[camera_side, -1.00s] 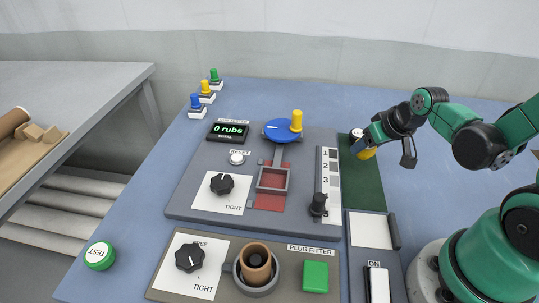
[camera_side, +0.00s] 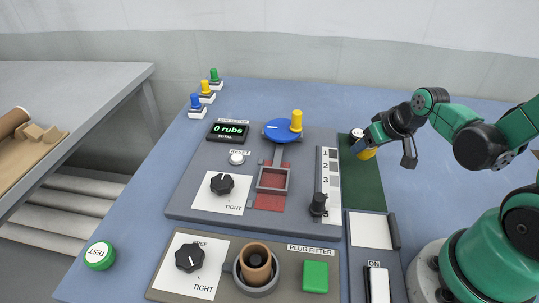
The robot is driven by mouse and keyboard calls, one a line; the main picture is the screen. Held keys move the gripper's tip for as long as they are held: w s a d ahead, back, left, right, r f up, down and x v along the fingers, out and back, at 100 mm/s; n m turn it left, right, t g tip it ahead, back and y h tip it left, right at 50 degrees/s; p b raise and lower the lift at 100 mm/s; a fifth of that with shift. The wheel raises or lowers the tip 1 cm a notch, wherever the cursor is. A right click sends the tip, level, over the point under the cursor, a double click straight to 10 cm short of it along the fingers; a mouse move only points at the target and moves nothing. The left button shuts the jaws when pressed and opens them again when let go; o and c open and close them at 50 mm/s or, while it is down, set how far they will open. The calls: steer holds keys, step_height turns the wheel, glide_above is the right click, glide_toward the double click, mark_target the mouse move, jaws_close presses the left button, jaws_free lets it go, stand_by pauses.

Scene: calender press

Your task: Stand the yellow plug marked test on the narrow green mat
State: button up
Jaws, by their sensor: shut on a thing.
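A yellow plug (camera_side: 368,154) with a pale top is at the far end of the narrow dark green mat (camera_side: 364,187). My gripper (camera_side: 361,144) is shut on it, and a finger covers part of its body. The plug looks roughly upright. I cannot tell whether its base touches the mat, and no mark on it can be read. Another yellow plug (camera_side: 296,120) stands beside the blue disc (camera_side: 280,131) on the tester panel.
The tester panel (camera_side: 185,205) lies left of the mat, with a display (camera_side: 228,131) reading "0 rubs". The plug fitter panel (camera_side: 222,251) is in front. Small blue, yellow and green plugs stand at the back left. A green TEST button (camera_side: 99,255) is at the left. Blue table right of the mat is clear.

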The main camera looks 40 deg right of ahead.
steer(key=o, duration=1.4)
steer(key=shift+r, duration=3.5)
steer(key=shift+a, duration=0.1)
steer(key=a+n, duration=0.1)
steer(key=a, duration=0.2)
steer(key=a+r+n+t+y, duration=0.1)
steer(key=a, duration=0.2)
steer(key=a+r+n, duration=0.1)
steer(key=a, duration=0.2)
steer(key=shift+s+a+r+y, duration=0.15)
steer(key=shift+a+y, duration=0.15)
